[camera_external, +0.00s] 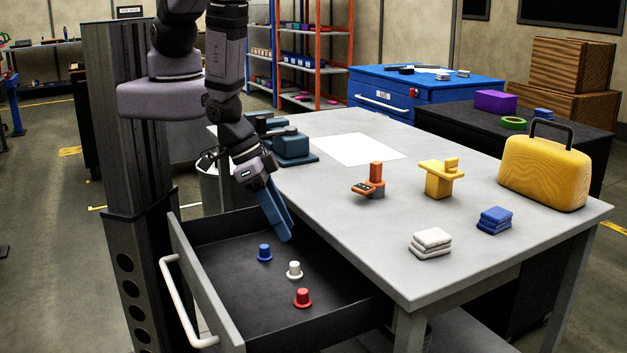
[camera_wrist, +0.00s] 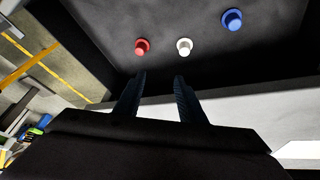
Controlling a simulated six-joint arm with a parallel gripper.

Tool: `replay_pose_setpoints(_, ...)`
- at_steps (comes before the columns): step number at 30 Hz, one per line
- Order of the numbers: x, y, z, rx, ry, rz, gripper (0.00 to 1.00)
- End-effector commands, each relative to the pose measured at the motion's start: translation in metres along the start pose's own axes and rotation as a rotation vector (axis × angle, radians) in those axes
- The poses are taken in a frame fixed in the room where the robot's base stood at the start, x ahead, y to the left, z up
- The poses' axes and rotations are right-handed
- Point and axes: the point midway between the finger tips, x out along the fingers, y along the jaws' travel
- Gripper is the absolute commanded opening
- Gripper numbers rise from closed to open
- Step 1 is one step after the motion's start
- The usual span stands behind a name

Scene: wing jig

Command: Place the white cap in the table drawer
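The white cap (camera_external: 294,270) stands upright on the floor of the open table drawer (camera_external: 225,285), between a blue cap (camera_external: 264,253) and a red cap (camera_external: 302,298). In the wrist view the white cap (camera_wrist: 184,46) lies beyond the fingertips, with the red cap (camera_wrist: 142,46) to its left and the blue cap (camera_wrist: 232,20) to its right. My gripper (camera_external: 285,238) hangs over the back part of the drawer, near the table edge. In the wrist view my gripper (camera_wrist: 160,76) has its fingers apart, with nothing between them.
The grey table (camera_external: 320,190) holds an orange part (camera_external: 375,182), a yellow part (camera_external: 439,180), white blocks (camera_external: 430,243), blue blocks (camera_external: 494,220), a yellow case (camera_external: 545,172) and a white sheet (camera_external: 357,149). The drawer's front wall has a white handle (camera_external: 180,300). The table edge borders the drawer.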

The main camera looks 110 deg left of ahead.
Motion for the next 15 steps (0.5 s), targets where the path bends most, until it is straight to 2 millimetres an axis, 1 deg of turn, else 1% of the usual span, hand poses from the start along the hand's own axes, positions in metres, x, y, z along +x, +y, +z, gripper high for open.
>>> replay_pose_setpoints(1, -0.012, 0.003, -0.013, -0.009, -0.035, 0.014, 0.36)
replay_pose_setpoints(5, -0.044, 0.0, -0.03, 0.022, -0.14, 0.036, 0.36)
replay_pose_setpoints(8, -0.072, -0.01, -0.043, 0.058, -0.208, 0.047, 0.36)
replay_pose_setpoints(11, -0.104, -0.027, -0.053, 0.103, -0.266, 0.05, 0.36)
replay_pose_setpoints(15, -0.147, -0.058, -0.061, 0.169, -0.335, 0.034, 0.36)
